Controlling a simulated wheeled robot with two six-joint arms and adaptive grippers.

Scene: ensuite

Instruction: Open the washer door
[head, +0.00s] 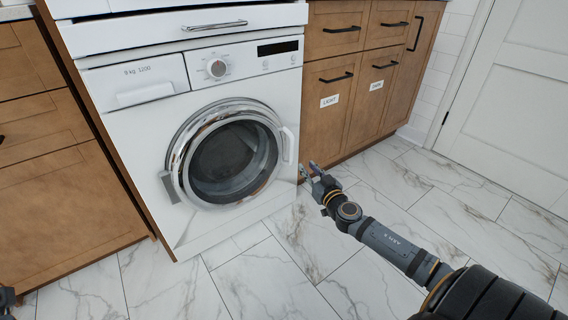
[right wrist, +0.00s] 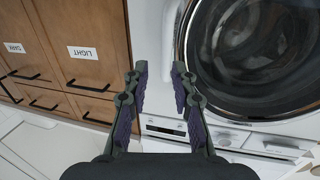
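The white washer (head: 130,130) stands between wooden cabinets, and its round door (head: 225,155) with dark glass looks shut. A grey hinge piece (head: 169,188) is on the door's left edge and a pale upright handle (head: 287,145) on its right edge. My right gripper (head: 313,172) is just right of and slightly below the handle, apart from it. In the right wrist view its fingers (right wrist: 160,78) are spread with nothing between them. The door (right wrist: 255,55) shows there beyond the fingers, upside down. Only a dark bit of my left gripper (head: 6,298) shows at the bottom left corner.
Wooden cabinets with black handles and labels (head: 345,95) stand right of the washer, close behind my right gripper. More wooden drawers (head: 60,190) are on the left. A white drawer (head: 190,28) sits above the washer. The marble-tiled floor (head: 250,285) in front is clear.

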